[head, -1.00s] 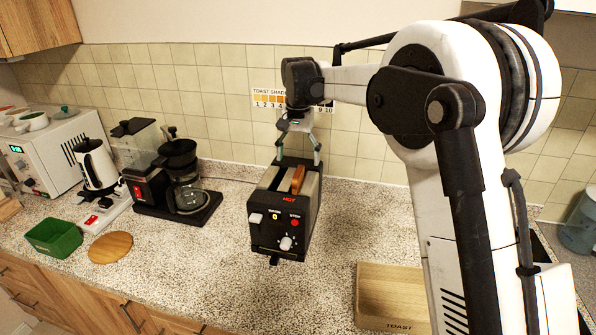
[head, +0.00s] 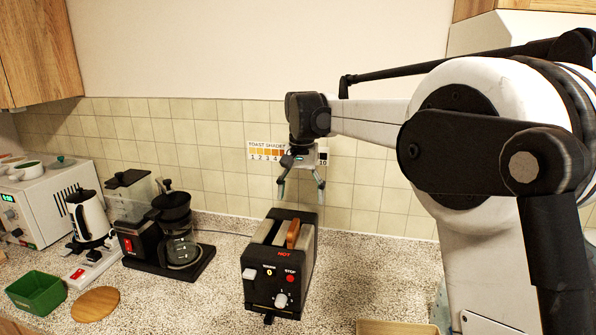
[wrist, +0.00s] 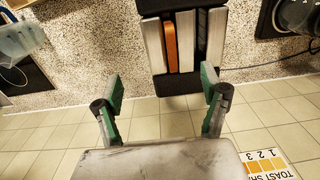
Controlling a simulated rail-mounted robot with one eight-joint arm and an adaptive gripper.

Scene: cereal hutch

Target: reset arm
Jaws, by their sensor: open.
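My gripper (head: 301,186) is open and empty. It hangs in the air above and behind the toaster, in front of the tiled wall. In the wrist view its two green-padded fingers (wrist: 160,98) stand wide apart with nothing between them. The black and silver toaster (head: 278,268) stands on the counter below, with a red HOT sign on its front. A brown slice of toast (head: 293,233) sticks up from one slot; it also shows in the wrist view (wrist: 171,46). The other slot looks empty.
A coffee maker (head: 172,225), a white kettle (head: 88,215) and a green bin (head: 36,292) stand to the left, with a round wooden board (head: 95,304) in front. A wooden board (head: 397,328) lies at the front right. A toast shade chart (head: 268,152) hangs behind my gripper.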

